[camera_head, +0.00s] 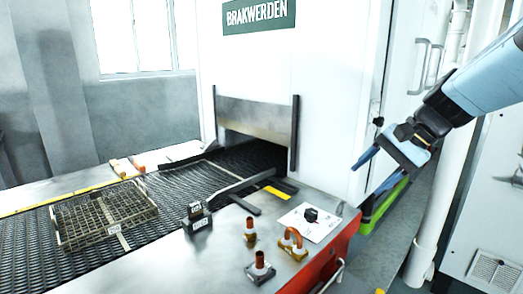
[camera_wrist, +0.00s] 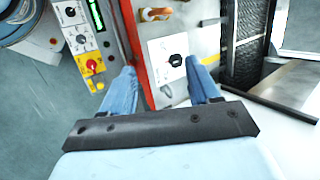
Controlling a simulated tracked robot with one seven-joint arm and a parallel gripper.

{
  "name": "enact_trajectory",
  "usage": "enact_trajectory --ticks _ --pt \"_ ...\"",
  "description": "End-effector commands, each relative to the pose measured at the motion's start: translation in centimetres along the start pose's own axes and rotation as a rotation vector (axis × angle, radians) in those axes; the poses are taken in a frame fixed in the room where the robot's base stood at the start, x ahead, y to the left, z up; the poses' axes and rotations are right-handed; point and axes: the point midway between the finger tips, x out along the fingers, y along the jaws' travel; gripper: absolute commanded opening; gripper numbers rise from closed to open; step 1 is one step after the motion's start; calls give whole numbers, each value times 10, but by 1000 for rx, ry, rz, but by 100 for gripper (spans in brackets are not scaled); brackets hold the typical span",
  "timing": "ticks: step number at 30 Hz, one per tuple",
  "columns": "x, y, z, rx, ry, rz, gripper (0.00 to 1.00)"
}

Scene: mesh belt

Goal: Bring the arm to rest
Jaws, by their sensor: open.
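My gripper (camera_head: 385,162) hangs at the right of the head view, in front of the white machine housing and above the front right corner of the metal table. Its blue fingers are apart, with nothing between them. In the wrist view my gripper (camera_wrist: 160,70) also shows open and empty. Beyond the fingers there is a white plate with a black knob (camera_wrist: 175,60), which the gripper does not appear to touch. The same plate (camera_head: 322,231) lies on the table corner in the head view. My arm comes in from the right edge.
A wire basket (camera_head: 68,238) sits on the dark mesh belt (camera_head: 165,190), which runs into the white machine (camera_head: 330,60). Several copper-coloured fittings on bases (camera_head: 259,267) and a labelled black block (camera_head: 197,217) stand on the table. A control panel (camera_wrist: 82,45) shows in the wrist view.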

Motion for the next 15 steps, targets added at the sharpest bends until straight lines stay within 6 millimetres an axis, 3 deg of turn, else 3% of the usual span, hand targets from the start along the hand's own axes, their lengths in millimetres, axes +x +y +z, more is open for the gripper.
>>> enact_trajectory --ticks 1,6,15 --pt "2 4 13 -69 29 41 61" --pt "3 25 41 -308 142 182 61" --pt "-4 52 68 -705 341 371 61"
